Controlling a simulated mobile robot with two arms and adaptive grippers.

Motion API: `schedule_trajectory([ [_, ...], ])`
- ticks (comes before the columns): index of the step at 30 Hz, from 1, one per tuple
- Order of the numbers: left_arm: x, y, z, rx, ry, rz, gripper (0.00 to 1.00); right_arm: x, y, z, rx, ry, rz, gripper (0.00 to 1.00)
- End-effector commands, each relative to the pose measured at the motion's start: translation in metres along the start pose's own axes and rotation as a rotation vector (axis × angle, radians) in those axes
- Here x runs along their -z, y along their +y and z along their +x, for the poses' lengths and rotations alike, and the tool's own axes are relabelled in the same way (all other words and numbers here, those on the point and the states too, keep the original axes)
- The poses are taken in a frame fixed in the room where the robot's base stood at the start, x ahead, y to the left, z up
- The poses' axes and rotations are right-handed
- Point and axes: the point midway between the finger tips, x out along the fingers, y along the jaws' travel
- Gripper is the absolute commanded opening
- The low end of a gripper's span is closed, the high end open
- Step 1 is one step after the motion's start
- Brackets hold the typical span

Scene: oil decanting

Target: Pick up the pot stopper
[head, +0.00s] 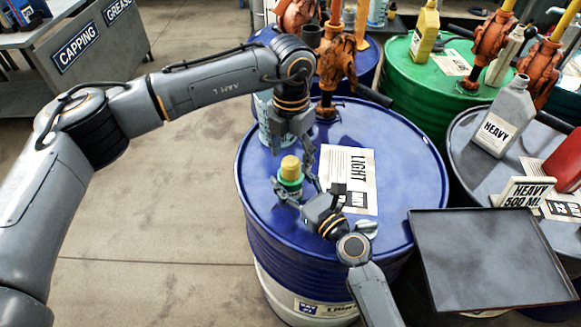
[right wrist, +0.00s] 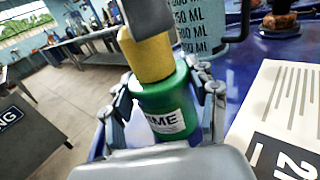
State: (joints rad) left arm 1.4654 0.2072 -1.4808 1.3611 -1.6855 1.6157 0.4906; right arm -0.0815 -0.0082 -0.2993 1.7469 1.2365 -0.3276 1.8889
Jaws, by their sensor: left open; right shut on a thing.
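The pot stopper (head: 290,164) is a yellow plug standing in the mouth of a small green pot (head: 290,184) above the blue drum. In the right wrist view the stopper (right wrist: 150,57) sits upright in the pot (right wrist: 165,105), whose label ends in "ME". My right gripper (head: 290,193) is shut around the pot's body, with fingers on both sides of it. My left gripper (head: 302,152) is open and points down close beside the stopper. Grey parts of it show around the stopper's top in the right wrist view; I cannot tell whether they touch it.
A pale blue measuring jug (head: 264,122) stands behind the pot on the blue drum (head: 400,165), partly hidden by my left arm. A "LIGHT" card (head: 355,165) lies to the right. A dark tray (head: 485,260), a grey "HEAVY" bottle (head: 505,115) and rusty pumps (head: 338,60) are nearby.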

Motion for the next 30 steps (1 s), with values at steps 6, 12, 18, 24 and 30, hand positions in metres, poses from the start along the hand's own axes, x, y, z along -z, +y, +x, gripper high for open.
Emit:
schedule_trajectory([
  [6,0.001,0.000,0.025,0.000,0.000,0.001,0.65,0.000,0.000,0.000,0.000,0.000,0.000,0.12],
  [12,0.001,0.000,0.025,0.000,-0.001,0.001,0.61,0.000,0.000,0.000,0.000,0.000,0.000,0.12],
  [18,0.001,0.000,0.025,0.000,0.000,0.001,0.20,0.000,0.000,0.000,0.000,0.000,0.000,0.12],
  [24,0.001,0.001,0.025,0.000,0.000,0.001,0.11,0.000,0.000,0.000,0.000,0.000,0.000,0.12],
  [30,0.000,0.001,0.017,-0.001,-0.002,0.001,0.11,0.000,0.000,0.000,0.000,0.000,0.000,0.12],
])
